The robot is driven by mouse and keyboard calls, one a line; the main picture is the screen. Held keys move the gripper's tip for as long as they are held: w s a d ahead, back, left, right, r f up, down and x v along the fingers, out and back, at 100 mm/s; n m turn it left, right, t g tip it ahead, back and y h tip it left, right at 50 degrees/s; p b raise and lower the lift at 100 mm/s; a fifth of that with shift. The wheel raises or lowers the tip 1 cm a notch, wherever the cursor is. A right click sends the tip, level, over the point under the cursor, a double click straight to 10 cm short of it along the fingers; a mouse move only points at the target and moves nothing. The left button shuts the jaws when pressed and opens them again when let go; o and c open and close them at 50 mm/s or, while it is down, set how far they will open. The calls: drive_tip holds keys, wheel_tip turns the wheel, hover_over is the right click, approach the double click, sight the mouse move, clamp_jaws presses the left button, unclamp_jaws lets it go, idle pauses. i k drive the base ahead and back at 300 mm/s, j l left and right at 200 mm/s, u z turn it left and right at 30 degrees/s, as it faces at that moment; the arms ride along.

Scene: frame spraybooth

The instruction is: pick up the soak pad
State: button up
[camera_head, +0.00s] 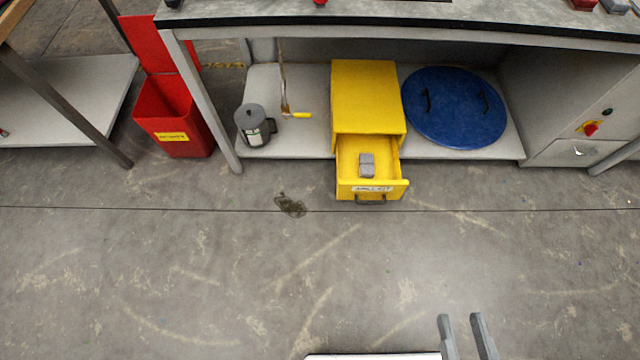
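A small grey block-like pad (367,165), which looks like the soak pad, lies in the pulled-out drawer (347,184) of a yellow cabinet (367,92). The cabinet stands on the low shelf under the workbench. My gripper (459,318) shows at the bottom right of the view, with its two grey fingers apart and nothing between them. It is well in front of the drawer and to its right, over the bare floor.
A grey canister (251,122), a yellow-handled tool (298,114) and a blue round lid (455,108) are on the low shelf (300,138). A red bin (172,118) stands left. A dark stain (290,204) marks the floor. The front floor is clear.

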sight(366, 164)
drive_tip(key=i+l+u, duration=0.2)
drive_tip(key=i, duration=0.35)
drive_tip(key=i+u, duration=0.15)
drive_tip(key=i, duration=0.35)
drive_tip(key=i+l+u, duration=0.2)
drive_tip(key=i, duration=0.3)
drive_tip(key=l, duration=0.1)
